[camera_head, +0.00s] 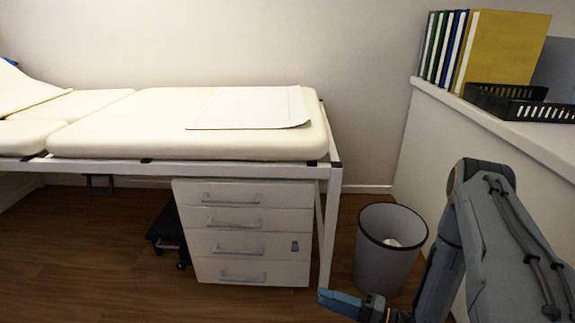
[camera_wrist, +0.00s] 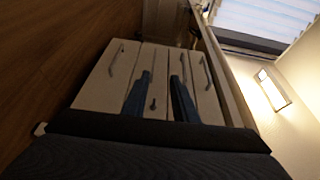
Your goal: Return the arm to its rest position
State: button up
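My arm (camera_head: 505,245) comes in from the right side of the head view and bends down beside the waste bin. My gripper (camera_head: 335,302) is low at the bottom of the head view, pointing left, in front of the bin and the bed's leg. In the wrist view my gripper (camera_wrist: 160,82) shows two dark fingers standing apart with nothing held between them. Beyond them the white drawer cabinet (camera_wrist: 155,75) appears turned on its side. The head view does not show the gap between the fingers clearly.
The cream exam bed (camera_head: 90,135) with a white sheet (camera_head: 250,108) stands above the drawer cabinet (camera_head: 247,230). A grey waste bin (camera_head: 385,265) stands near my forearm. A counter (camera_head: 530,135) at right holds binders (camera_head: 505,50) and a black tray (camera_head: 515,103). Wooden floor lies open at left.

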jog(key=w+a+r+n+g+h, duration=0.1)
jog(key=w+a+r+n+h, duration=0.15)
jog(key=w, duration=0.35)
jog(key=w+a+r+n+g+h, duration=0.1)
jog(key=w+a+r+n+h, duration=0.1)
jog(key=w+n+h, duration=0.3)
jog(key=a+r+h, duration=0.4)
jog(key=r+h, duration=0.1)
jog(key=r, duration=0.4)
jog(key=s+a+r+n+g+h, duration=0.15)
jog(key=s+r, duration=0.35)
jog(key=s, duration=0.5)
jog(key=s+a+r+n+g+h, duration=0.1)
jog(key=s+a+r+g, duration=0.1)
jog(key=s+r, duration=0.6)
jog(key=s+a+r+n+g+h, duration=0.1)
jog(key=s+a+r+n+g, duration=0.15)
jog(key=s, duration=0.95)
jog(key=d+r+m+p, duration=0.4)
jog(key=d+r+p, duration=0.7)
jog(key=r+p, duration=0.3)
jog(key=s+d+r+m+p, duration=0.1)
jog(key=d+r+m+p, duration=0.3)
jog(key=d+r+p, duration=0.7)
notch_tip(320, 180, up, 3)
jog(key=p, duration=0.4)
jog(key=shift+s, duration=0.15)
jog(key=shift+r, duration=0.1)
